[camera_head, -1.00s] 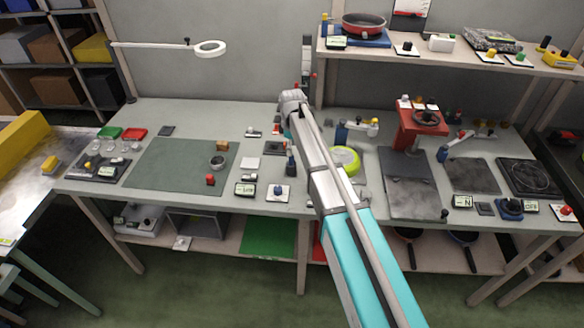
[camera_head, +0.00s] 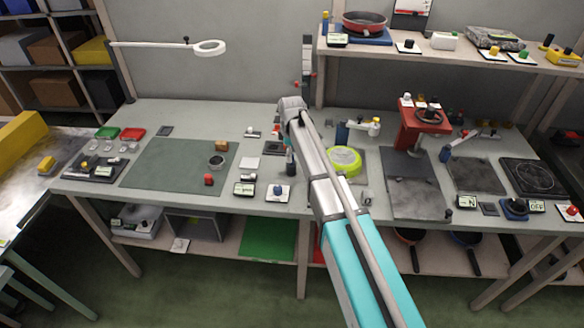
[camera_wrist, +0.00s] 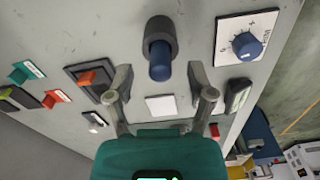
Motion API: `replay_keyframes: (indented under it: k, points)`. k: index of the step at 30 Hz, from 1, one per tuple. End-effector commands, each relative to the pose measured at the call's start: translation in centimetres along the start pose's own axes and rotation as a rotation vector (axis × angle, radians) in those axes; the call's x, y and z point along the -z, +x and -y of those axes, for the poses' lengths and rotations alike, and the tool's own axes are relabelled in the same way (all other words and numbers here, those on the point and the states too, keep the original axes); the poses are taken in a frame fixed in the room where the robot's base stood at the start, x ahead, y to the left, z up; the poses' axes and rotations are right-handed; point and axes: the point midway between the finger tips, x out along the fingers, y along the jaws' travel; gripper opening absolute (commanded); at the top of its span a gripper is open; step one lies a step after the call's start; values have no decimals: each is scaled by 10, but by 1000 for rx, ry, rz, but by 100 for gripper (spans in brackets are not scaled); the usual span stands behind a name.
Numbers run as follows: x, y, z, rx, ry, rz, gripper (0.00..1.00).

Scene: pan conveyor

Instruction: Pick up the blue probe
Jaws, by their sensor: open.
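The blue probe (camera_wrist: 160,62) stands in a dark grey round holder (camera_wrist: 161,30) in the wrist view, with its blue end toward the camera. In the head view the probe's dark upright shape (camera_head: 290,165) shows just left of my arm. My gripper (camera_wrist: 160,80) is open, one finger on each side of the picture's middle. The probe lies centred between the fingers' lines and just past the tips, with clear space on both sides. No contact shows. In the head view my arm hides the gripper.
A white plate with a blue knob (camera_wrist: 246,44) lies right of the probe. A black base with an orange switch (camera_wrist: 93,80) is at left, near the left finger. A white square (camera_wrist: 161,105) lies between the fingers. A display block (camera_wrist: 238,96) is by the right finger.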

Motion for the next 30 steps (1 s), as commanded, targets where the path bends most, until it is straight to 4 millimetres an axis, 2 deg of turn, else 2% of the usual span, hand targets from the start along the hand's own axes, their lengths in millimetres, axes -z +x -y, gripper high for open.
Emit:
replay_keyframes:
  k: [3, 9, 30]
  points:
    - [0, 13, 0, 0, 0, 0, 70]
    - [0, 22, 0, 0, 0, 0, 70]
    - [0, 23, 0, 0, 0, 0, 68]
